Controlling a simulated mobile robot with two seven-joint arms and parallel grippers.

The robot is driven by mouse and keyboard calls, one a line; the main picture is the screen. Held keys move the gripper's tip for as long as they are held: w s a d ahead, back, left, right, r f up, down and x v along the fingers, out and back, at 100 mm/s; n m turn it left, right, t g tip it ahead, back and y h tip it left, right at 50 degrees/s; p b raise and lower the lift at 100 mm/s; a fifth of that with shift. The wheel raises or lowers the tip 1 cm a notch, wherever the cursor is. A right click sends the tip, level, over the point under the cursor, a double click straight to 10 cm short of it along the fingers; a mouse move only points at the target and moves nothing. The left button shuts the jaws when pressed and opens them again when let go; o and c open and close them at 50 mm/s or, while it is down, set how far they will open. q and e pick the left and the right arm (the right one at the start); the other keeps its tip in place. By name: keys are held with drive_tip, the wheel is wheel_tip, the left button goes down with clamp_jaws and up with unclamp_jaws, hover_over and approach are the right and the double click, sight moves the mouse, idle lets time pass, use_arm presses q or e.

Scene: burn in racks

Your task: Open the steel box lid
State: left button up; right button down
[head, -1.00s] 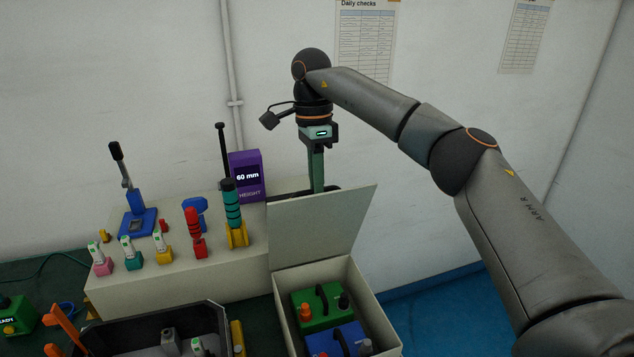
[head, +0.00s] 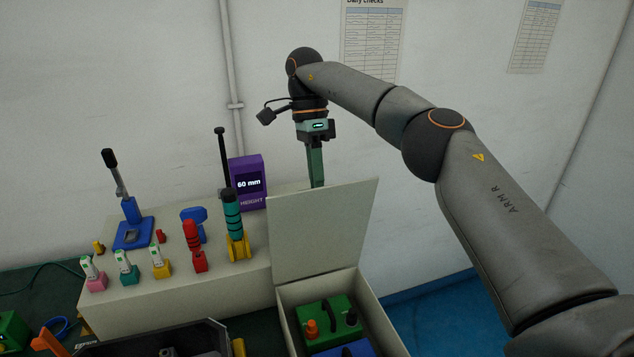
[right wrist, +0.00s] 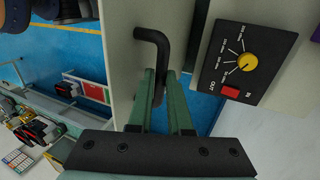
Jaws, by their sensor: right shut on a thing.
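The steel box (head: 392,332) is a beige open-topped box at the bottom centre of the head view. Its lid (head: 322,230) stands raised at the back edge, with its inner face towards me. My right gripper (head: 316,185) reaches down behind the lid's top edge, which hides its fingertips. In the right wrist view my right gripper (right wrist: 160,95) is shut on a black bent handle (right wrist: 150,36) on the beige lid panel (right wrist: 125,70). My left gripper is not in view.
Green (head: 326,318) and blue (head: 345,350) units sit inside the box. A beige bench with a purple height display (head: 248,182), a blue lever press (head: 132,232) and several coloured tools stands to the left. A dark tray (head: 150,343) is at the front. Blue floor lies right of the box.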

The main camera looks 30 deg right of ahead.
drive_tip(key=c, duration=0.8)
unclamp_jaws()
drive_tip(key=shift+w+d+f, duration=0.1)
drive_tip(key=shift+w+f, duration=0.05)
drive_tip(key=shift+f, duration=0.15)
drive_tip(key=shift+c, duration=0.2)
drive_tip(key=shift+r, duration=0.2)
drive_tip(key=s+a+r, duration=0.1)
drive_tip(key=r, duration=0.2)
drive_tip(key=s+r, duration=0.2)
drive_tip(key=r, duration=0.1)
drive_tip(key=s+a+r, duration=0.1)
drive_tip(key=r, duration=0.2)
drive_tip(key=shift+s+a+r, duration=0.15)
drive_tip(key=shift+s+a, duration=0.2)
drive_tip(key=shift+s, duration=0.05)
drive_tip(key=s+a+r+b, duration=0.1)
drive_tip(key=s+a+r, duration=0.2)
drive_tip(key=s, duration=0.4)
drive_tip(key=shift+s+a+r, duration=0.25)
drive_tip(key=shift+a, duration=0.45)
